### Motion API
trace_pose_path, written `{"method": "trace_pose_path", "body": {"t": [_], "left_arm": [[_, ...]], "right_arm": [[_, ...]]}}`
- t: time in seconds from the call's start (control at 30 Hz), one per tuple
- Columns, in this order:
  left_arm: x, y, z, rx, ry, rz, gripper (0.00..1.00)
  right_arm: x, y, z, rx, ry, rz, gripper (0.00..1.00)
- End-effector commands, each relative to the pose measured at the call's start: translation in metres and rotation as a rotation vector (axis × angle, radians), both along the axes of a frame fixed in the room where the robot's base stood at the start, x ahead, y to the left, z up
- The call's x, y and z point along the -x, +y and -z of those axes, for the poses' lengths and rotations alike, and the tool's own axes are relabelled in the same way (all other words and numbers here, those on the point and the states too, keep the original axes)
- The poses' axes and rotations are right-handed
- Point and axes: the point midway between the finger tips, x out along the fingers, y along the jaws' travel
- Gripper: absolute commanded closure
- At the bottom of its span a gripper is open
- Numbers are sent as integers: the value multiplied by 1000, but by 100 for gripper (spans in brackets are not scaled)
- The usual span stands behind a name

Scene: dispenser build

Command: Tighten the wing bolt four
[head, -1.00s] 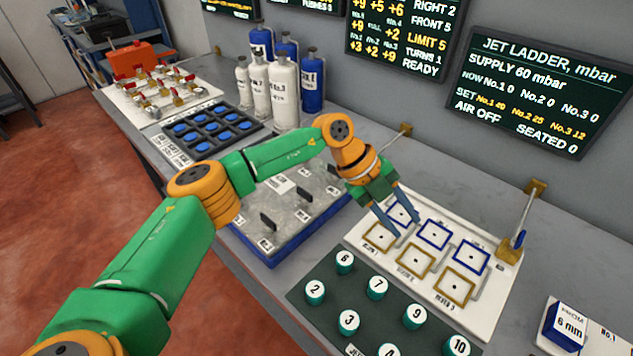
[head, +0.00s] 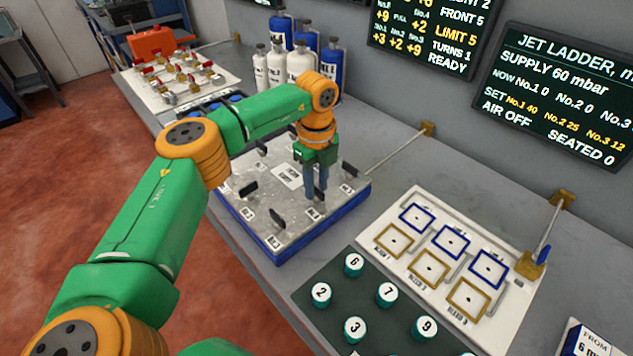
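A grey metal plate on a blue base (head: 234,207) lies on the bench, with several black wing bolts standing on it. One wing bolt (head: 250,188) is at the left, one (head: 279,222) at the front, and one (head: 348,170) at the right rear. The number tags are too small to read, so I cannot tell which is four. My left gripper (head: 316,196) points down over the right part of the plate, its two fingers close together. The fingers hide what is between or behind them; I cannot tell whether they touch a bolt. My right gripper is out of view.
Behind the plate stand white and blue bottles (head: 301,66). To the right are a white board with blue and gold frames (head: 415,279) and a dark mat with numbered caps (head: 381,326). A thin rod (head: 395,150) crosses the bench behind the plate.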

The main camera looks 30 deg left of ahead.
Motion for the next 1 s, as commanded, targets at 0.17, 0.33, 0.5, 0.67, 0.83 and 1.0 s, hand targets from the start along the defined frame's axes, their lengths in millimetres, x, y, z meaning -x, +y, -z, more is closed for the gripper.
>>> {"method": "trace_pose_path", "body": {"t": [0.17, 0.33, 0.5, 0.67, 0.83, 1.0], "left_arm": [[0, 0, 0, 0, 0, 1, 100], [0, 0, 0, 1, 1, 2, 100], [0, 0, 0, 1, 1, 27, 100], [0, 0, 0, -1, 2, 99, 100], [0, 0, 0, 0, 2, 230, 100], [0, 0, 0, 0, 2, 391, 100]], "right_arm": [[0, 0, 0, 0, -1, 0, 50], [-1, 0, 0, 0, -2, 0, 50], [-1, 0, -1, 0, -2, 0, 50], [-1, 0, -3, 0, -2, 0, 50], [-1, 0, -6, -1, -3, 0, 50], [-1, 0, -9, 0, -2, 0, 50]]}}
